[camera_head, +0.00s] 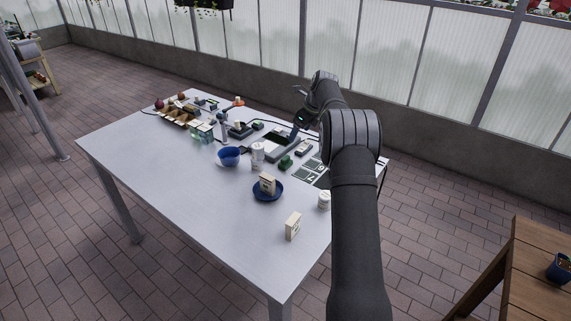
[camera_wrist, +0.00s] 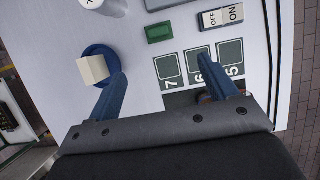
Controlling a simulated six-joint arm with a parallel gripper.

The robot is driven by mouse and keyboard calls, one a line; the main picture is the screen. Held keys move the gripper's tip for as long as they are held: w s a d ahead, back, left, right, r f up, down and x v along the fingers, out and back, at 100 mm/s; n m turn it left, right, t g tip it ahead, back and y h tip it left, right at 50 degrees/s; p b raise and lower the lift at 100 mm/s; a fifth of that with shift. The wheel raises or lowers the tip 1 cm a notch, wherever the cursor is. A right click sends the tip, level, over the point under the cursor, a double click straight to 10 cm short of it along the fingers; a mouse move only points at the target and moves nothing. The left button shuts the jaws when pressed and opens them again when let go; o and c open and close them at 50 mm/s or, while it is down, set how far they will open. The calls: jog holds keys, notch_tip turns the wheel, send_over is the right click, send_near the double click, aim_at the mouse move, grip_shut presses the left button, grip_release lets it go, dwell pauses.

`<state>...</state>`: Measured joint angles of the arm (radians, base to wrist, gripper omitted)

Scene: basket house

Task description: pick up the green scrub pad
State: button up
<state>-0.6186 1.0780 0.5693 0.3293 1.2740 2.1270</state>
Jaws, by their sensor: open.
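A small green block, which looks like the green scrub pad (camera_head: 286,162), lies on the grey-white table (camera_head: 190,185) between the white canister and the number cards. It also shows near the top centre of the wrist view (camera_wrist: 159,33). My gripper (camera_wrist: 167,80) is open and empty, with its two blue fingers spread apart. In the wrist view the pad is beyond the fingertips, between them from side to side, and not touched. In the head view my arm reaches over the table's right side, and the fingertips are hard to make out.
Cards numbered 7, 6 and 5 (camera_wrist: 200,64) and an ON/OFF switch (camera_wrist: 221,16) are beside the pad. A cream box (camera_head: 267,184) stands on a blue plate (camera_head: 268,197). A white canister (camera_head: 257,153) and blue bowl (camera_head: 229,157) are left. The table's front left is clear.

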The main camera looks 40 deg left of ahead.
aim_at(286, 158)
jog(key=x, duration=1.2)
jog(key=shift+a, duration=0.1)
jog(key=shift+s+x, duration=0.2)
jog(key=shift+x, duration=2.45)
jog(key=c, duration=1.1)
jog(key=shift+o, duration=0.2)
